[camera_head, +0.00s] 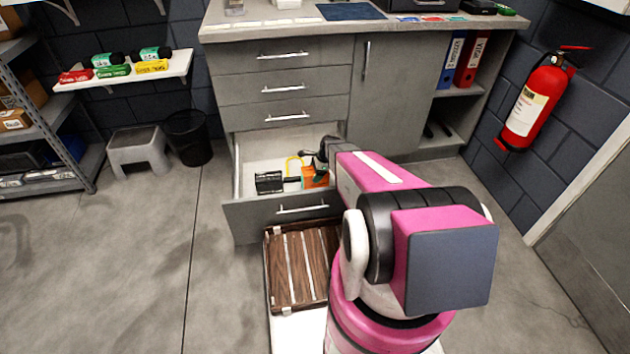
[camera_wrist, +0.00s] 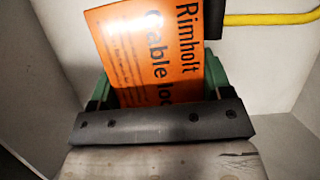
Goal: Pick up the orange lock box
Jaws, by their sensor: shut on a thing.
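The orange lock box (camera_wrist: 140,45) fills the middle of the wrist view, with the words "Rimholt Cable lo..." in dark print. My gripper (camera_wrist: 158,98) is shut on it; green finger parts show at both sides of the box. In the head view the orange box (camera_head: 314,177) is in or just above the open bottom drawer (camera_head: 275,215), at its right side, below my gripper (camera_head: 318,166). I cannot tell whether the box touches the drawer floor. My gripper and arm partly hide it in the head view.
The drawer walls stand close around my gripper. Open floor lies at the left.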

